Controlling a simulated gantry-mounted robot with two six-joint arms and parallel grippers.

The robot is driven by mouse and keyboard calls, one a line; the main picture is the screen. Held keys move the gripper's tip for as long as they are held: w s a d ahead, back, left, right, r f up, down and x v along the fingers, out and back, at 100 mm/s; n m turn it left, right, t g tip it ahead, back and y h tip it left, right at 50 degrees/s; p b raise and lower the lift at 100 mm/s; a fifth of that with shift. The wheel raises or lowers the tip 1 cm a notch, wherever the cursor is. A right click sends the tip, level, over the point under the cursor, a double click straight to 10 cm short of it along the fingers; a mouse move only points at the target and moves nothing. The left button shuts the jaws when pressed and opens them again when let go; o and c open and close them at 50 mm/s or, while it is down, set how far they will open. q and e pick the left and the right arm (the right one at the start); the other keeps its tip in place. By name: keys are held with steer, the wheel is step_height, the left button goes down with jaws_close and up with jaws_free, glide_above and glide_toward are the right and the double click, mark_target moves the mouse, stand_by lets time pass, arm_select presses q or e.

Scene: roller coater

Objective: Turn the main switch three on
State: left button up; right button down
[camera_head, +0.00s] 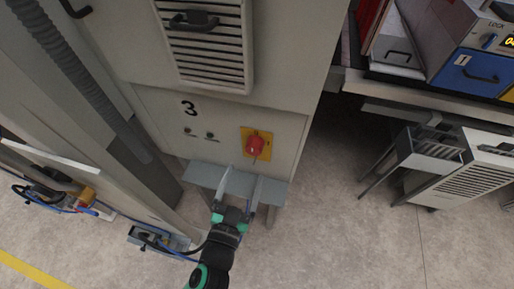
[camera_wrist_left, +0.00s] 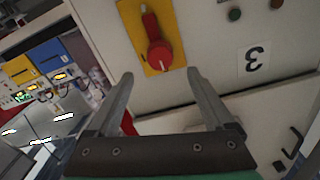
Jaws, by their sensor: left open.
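The red rotary main switch (camera_head: 254,145) sits on a yellow plate (camera_head: 264,134) on the beige cabinet panel marked 3 (camera_head: 189,108). In the left wrist view, the red switch (camera_wrist_left: 158,56) shows a round base with a handle reaching towards the top of the picture, on its yellow plate (camera_wrist_left: 131,14). My left gripper (camera_head: 244,175) is open and empty, just below and in front of the switch in the head view. In the wrist view its fingertips (camera_wrist_left: 160,74) are spread on either side below the knob, apart from it. My right gripper is not in view.
Two small buttons (camera_head: 198,133) sit left of the switch. A vented door with a handle (camera_head: 204,50) is above. A grey shelf-like plate (camera_head: 205,176) shows behind my fingers. A blue drawer front (camera_head: 478,74) is at right. Open floor (camera_head: 340,220) lies right of my arm.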

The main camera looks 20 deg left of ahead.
mark_target(253, 152)
arm_select(q)
steer(key=w, duration=0.6)
steer(key=w+a, duration=0.1)
steer(key=w, duration=0.2)
steer(key=shift+w+a, duration=0.1)
steer(key=shift+w, duration=0.05)
jaws_close()
